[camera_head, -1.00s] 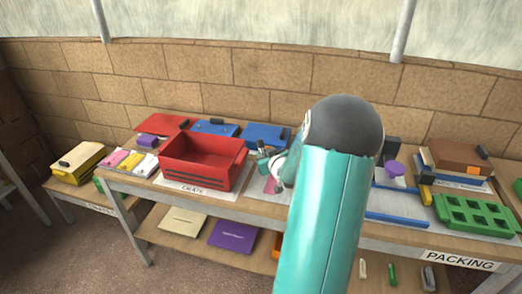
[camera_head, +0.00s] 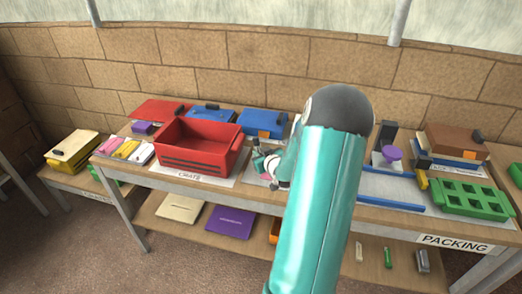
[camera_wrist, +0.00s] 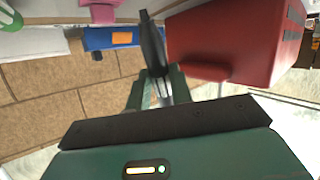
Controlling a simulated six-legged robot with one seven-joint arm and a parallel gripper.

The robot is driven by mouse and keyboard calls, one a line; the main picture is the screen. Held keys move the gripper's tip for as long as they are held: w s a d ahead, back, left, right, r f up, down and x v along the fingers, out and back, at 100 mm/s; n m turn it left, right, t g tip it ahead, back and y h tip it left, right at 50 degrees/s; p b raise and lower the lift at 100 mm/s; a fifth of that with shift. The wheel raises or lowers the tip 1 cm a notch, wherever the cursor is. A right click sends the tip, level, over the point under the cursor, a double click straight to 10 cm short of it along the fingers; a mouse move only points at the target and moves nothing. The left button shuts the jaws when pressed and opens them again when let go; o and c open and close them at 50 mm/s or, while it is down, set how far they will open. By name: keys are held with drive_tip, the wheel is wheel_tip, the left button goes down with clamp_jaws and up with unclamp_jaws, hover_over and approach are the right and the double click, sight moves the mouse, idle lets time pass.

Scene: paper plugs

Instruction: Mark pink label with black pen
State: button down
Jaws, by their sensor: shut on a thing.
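My gripper (camera_wrist: 157,88) is shut on a dark, slim thing, which I take to be the black pen (camera_wrist: 151,42); it sticks out beyond the fingers in the wrist view. In the head view my gripper (camera_head: 270,163) is over the table just right of the red crate, partly hidden by my teal arm. A pink piece (camera_wrist: 98,13), perhaps the pink label, is at the top of the wrist view, apart from the pen. In the head view the pink piece by my gripper is mostly hidden.
The red crate (camera_head: 196,160) stands close to my gripper's left. Blue folders (camera_head: 262,122) lie behind. Pink, yellow and white pads (camera_head: 127,148) lie further left. A purple knob (camera_head: 392,153) and green rack (camera_head: 468,196) are on the right.

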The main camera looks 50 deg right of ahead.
sight(259, 142)
drive_tip(key=shift+w+f, duration=0.1)
drive_tip(key=shift+f, duration=0.9)
idle(0.7)
drive_tip(key=shift+s+d, duration=0.25)
drive_tip(key=shift+s, duration=0.35)
drive_tip(key=shift+s+d, duration=0.3)
drive_tip(key=shift+s, duration=0.35)
drive_tip(key=shift+s+d, duration=0.25)
drive_tip(key=shift+s, duration=0.35)
drive_tip(key=shift+w+a, duration=0.25)
drive_tip(key=shift+w, duration=0.35)
drive_tip(key=shift+w+a, duration=0.25)
drive_tip(key=shift+w, duration=0.4)
drive_tip(key=shift+w+a, duration=0.25)
drive_tip(key=shift+w, duration=0.35)
drive_tip(key=shift+r, duration=0.15)
drive_tip(key=shift+r, duration=2.9)
drive_tip(key=shift+r, duration=1.5)
